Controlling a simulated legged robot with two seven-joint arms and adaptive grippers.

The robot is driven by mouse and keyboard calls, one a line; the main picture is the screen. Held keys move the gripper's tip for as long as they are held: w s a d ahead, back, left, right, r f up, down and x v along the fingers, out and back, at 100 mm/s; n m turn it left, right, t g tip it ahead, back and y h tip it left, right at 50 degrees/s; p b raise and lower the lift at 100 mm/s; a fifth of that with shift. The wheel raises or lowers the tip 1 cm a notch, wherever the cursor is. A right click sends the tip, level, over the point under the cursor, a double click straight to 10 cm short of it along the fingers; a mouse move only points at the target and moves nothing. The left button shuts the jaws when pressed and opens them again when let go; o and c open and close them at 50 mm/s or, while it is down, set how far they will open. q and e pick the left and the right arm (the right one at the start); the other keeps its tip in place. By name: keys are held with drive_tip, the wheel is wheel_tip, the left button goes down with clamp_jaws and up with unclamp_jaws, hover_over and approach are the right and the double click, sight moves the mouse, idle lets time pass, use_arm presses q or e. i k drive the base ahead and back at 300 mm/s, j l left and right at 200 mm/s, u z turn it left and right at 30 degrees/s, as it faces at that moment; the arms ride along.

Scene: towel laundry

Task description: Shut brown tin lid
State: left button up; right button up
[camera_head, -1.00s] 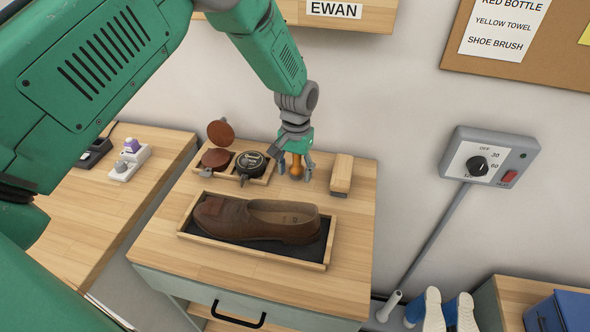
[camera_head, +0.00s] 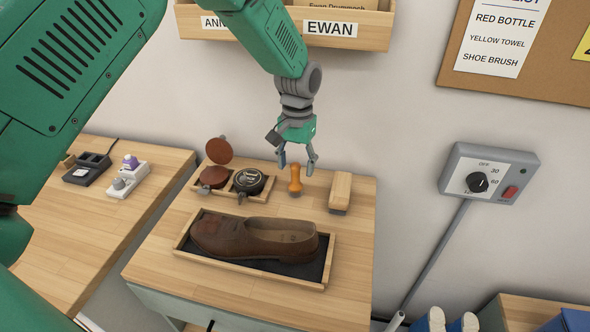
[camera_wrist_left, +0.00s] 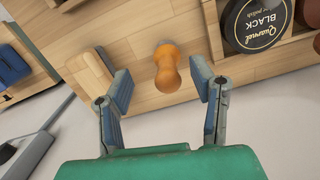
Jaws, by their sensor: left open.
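The brown tin (camera_head: 214,177) sits in the left part of a small wooden tray (camera_head: 233,196). Its round brown lid (camera_head: 219,150) stands raised, tilted open behind it. A black-lidded tin (camera_head: 248,181) lies beside it in the tray, and its label also shows in the left wrist view (camera_wrist_left: 258,22). My left gripper (camera_head: 297,168) is open and empty, above and behind the orange-handled tool (camera_head: 295,181), to the right of the tins. In the left wrist view the orange tool (camera_wrist_left: 167,68) shows between the open fingers (camera_wrist_left: 162,92). My right gripper is not in view.
A brown shoe (camera_head: 255,240) lies in a dark-lined wooden tray (camera_head: 252,278) in front. A wooden brush (camera_head: 340,192) lies right of the orange tool. A wall-mounted letter holder (camera_head: 375,32) is behind and above. The table's front left is clear.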

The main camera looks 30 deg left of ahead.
sight(220, 152)
drive_tip(key=k, duration=1)
